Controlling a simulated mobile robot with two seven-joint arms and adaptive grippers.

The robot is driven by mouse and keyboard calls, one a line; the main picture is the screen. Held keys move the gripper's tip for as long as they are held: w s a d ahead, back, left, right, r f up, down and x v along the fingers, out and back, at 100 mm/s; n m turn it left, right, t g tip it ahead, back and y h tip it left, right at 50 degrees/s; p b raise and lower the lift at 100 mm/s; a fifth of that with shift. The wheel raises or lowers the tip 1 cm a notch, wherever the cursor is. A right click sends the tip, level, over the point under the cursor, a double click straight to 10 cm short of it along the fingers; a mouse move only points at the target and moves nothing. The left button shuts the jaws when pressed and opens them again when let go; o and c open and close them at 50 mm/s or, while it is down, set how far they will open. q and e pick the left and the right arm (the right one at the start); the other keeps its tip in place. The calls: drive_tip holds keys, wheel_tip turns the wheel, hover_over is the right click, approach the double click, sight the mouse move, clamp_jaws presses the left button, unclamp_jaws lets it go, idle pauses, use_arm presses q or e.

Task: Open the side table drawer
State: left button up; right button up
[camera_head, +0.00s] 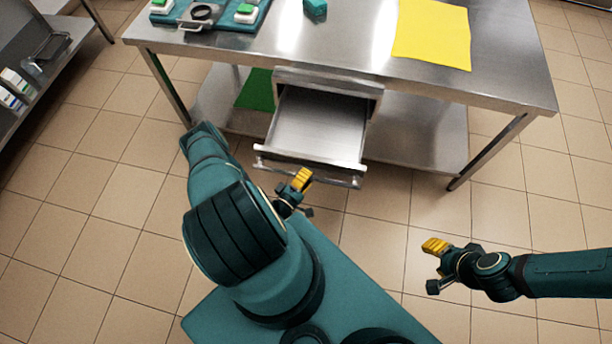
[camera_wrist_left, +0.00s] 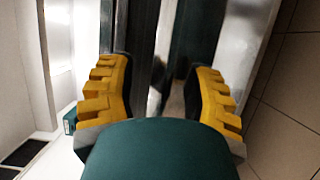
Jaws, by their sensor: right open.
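The side table (camera_head: 350,62) is steel and stands ahead of me. Its drawer (camera_head: 318,125) is pulled well out towards me and looks empty inside. A bar handle (camera_head: 325,180) runs along the drawer front. My left gripper (camera_head: 298,186) is just in front of the drawer front, close to the handle. In the left wrist view my left gripper (camera_wrist_left: 160,78) has its yellow fingers wide apart, with metal strips showing beyond the gap; contact with the handle cannot be told. My right gripper (camera_head: 436,262) is open and empty over the floor at the right.
A yellow sheet (camera_head: 432,32), a teal block (camera_head: 315,8) and a teal tray (camera_head: 163,17) lie on the tabletop. A lower shelf (camera_head: 420,140) lies beneath. A shelf unit (camera_head: 45,60) stands at the left. The tiled floor is clear at the right.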

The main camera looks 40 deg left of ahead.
use_arm(q)
drive_tip(key=shift+a, duration=0.1)
drive_tip(key=s+d, duration=0.2)
drive_tip(key=s, duration=1)
idle(0.4)
